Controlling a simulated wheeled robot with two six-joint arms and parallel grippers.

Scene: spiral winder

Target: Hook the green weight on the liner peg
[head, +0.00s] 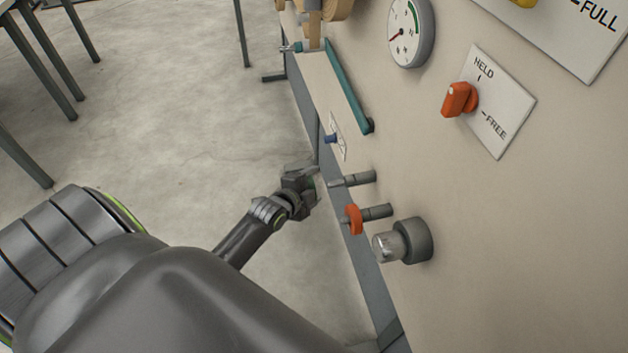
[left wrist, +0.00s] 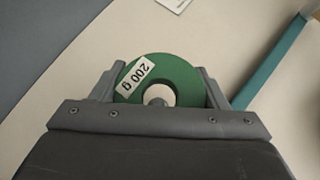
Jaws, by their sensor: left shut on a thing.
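The green weight (left wrist: 178,74) is a ring with a white "200 g" label, seen in the left wrist view. My left gripper (left wrist: 158,90) is shut on it, one finger at each side. A rounded grey end shows in the weight's hole; I cannot tell whether it passes through. In the head view my left gripper (head: 314,183) is just left of the tip of a bare grey peg (head: 358,179), and the weight is mostly hidden. No label tells which peg is the liner peg. My right gripper is not in view.
A second peg just below (head: 377,212) carries an orange weight (head: 354,219). A silver knob (head: 390,246) sticks out below that. Above are a blue knob (head: 331,139), a teal bar (head: 348,88), a gauge (head: 410,32) and an orange HELD/FREE switch (head: 459,99).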

